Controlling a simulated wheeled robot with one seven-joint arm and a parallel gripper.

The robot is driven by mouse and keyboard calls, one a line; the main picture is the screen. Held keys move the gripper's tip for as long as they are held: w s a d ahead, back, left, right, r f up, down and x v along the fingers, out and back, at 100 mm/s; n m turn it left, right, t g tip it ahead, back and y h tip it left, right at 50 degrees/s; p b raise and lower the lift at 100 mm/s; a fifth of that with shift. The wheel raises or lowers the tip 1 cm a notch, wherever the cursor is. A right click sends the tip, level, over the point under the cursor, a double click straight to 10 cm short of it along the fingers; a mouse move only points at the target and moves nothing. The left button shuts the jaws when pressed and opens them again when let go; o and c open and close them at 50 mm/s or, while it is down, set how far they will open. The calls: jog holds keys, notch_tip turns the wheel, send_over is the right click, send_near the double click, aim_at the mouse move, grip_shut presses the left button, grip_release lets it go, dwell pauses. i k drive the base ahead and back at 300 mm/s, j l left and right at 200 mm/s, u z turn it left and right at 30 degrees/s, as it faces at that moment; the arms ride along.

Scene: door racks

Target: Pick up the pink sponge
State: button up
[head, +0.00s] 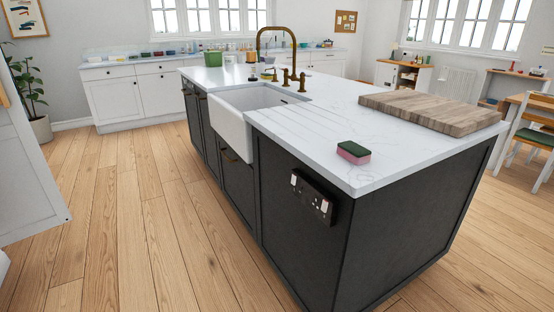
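The pink sponge (353,153) lies flat on the white countertop of the kitchen island, near its front corner. It is a small block with a pink body and a dark green top layer. Nothing touches it or covers it. My gripper is not in this view.
The island (300,215) has dark sides and a white marbled top (300,150). A wooden board (430,110) lies right of the sponge. A white sink (240,125) and brass tap (277,42) are behind it. The wooden floor (150,230) left of the island is clear.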

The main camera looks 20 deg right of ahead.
aim_at(358, 155)
jog(key=k+z, duration=0.15)
jog(key=z, duration=0.4)
jog(key=i+l+z, duration=0.15)
jog(key=i+z, duration=0.6)
jog(key=i+j+z, duration=0.1)
jog(key=i+j, duration=0.05)
jog(key=j, duration=0.05)
